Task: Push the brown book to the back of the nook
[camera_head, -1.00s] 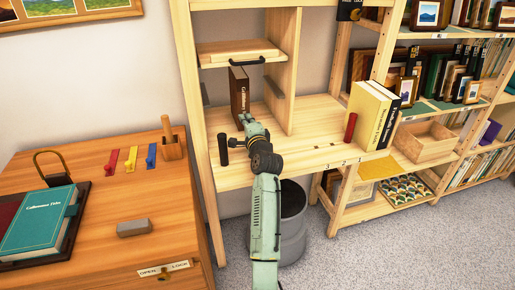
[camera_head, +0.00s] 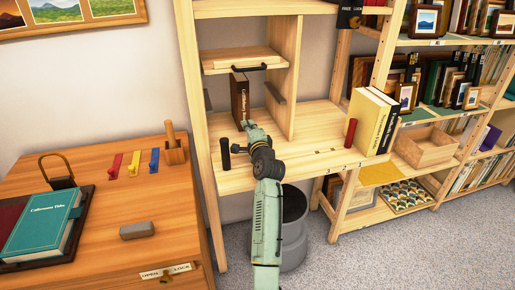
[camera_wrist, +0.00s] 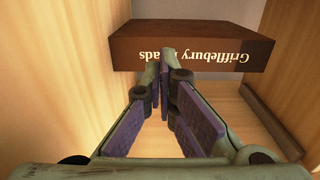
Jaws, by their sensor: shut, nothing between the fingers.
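The brown book (camera_head: 240,97) stands upright in the nook, under a small wooden shelf board with a dark handle, its lettered spine facing out. In the wrist view the book (camera_wrist: 195,45) crosses the upper middle, between pale wooden side walls. My gripper (camera_head: 247,124) is shut and empty, with its tips close to the lower part of the spine. In the wrist view the gripper (camera_wrist: 160,58) has its tips together, overlapping the spine lettering. I cannot tell whether they touch it. The back of the book is hidden.
A dark cylinder (camera_head: 225,153) stands left of my gripper on the same board. To the right are a red cylinder (camera_head: 350,132) and upright cream books (camera_head: 372,122). A dark bar (camera_head: 275,93) is on the nook's right wall. A grey bin (camera_head: 294,225) stands below.

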